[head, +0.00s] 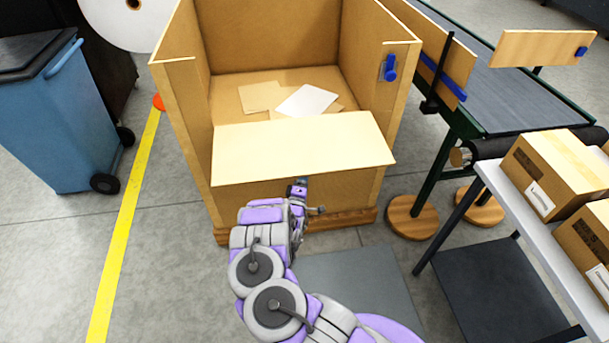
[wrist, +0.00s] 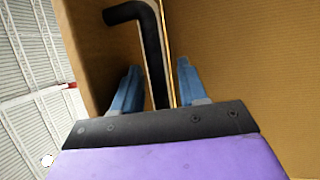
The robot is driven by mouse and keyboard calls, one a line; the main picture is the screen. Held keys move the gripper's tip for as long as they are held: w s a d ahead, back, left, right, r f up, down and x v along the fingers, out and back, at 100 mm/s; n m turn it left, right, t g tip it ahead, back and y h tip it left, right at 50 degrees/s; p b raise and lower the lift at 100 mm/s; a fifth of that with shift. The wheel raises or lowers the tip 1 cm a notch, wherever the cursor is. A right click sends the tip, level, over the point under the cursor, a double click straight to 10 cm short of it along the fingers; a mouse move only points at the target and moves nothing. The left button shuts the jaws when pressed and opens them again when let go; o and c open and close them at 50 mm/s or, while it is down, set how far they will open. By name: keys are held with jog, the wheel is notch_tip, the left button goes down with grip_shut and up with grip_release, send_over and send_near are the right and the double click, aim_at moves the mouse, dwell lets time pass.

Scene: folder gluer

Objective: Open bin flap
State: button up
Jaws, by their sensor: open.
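The bin (head: 180,100) is a tall, open-topped cardboard box. Its pale flap (head: 300,147) spans the front, slanting down toward me from a higher far edge. My gripper (head: 299,188) is at the front of the bin, just below the flap's near edge. In the wrist view my gripper (wrist: 158,85) is open, with blue fingers apart. A black bent handle (wrist: 152,45) and a thin panel edge run between the fingers, with cardboard on both sides. Whether a finger touches the handle cannot be told. My gripper and arm hide part of the bin's lower front.
Loose sheets (head: 307,100) lie inside the bin. A blue wheeled bin (head: 65,115) stands left, beyond a yellow floor line (head: 125,230). A conveyor (head: 500,90) and a table with cartons (head: 555,172) stand close on the right. The floor at left front is clear.

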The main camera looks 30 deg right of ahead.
grip_shut()
dwell(0.4)
